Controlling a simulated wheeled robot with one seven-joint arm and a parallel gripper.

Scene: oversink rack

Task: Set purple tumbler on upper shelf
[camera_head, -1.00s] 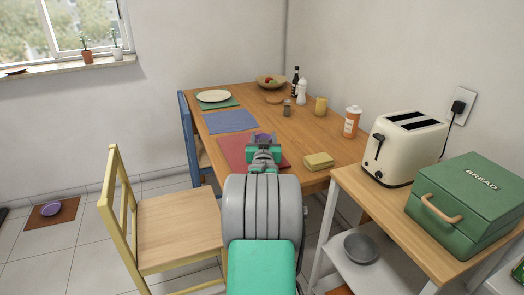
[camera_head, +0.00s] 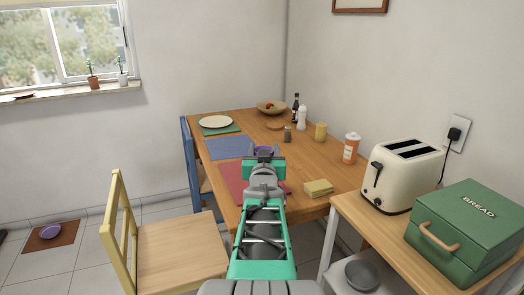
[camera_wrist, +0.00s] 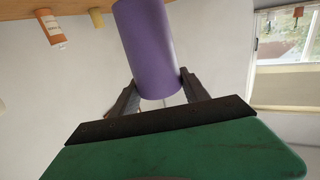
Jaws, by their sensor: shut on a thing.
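The purple tumbler (camera_wrist: 150,50) is held between the two dark fingers of my gripper (camera_wrist: 160,95) in the wrist view. In the head view a bit of the tumbler (camera_head: 264,150) shows just beyond my gripper (camera_head: 264,160), which overlaps the table in the picture. My gripper is shut on it. I cannot tell its exact height above the table. No upper shelf or rack is in view.
The wooden table (camera_head: 303,165) carries a red mat (camera_head: 233,177), a blue mat (camera_head: 229,147), a plate (camera_head: 215,121), a yellow sponge (camera_head: 318,187) and an orange-labelled bottle (camera_head: 351,148). A yellow chair (camera_head: 180,246) stands left. A toaster (camera_head: 400,180) and bread box (camera_head: 465,228) stand right.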

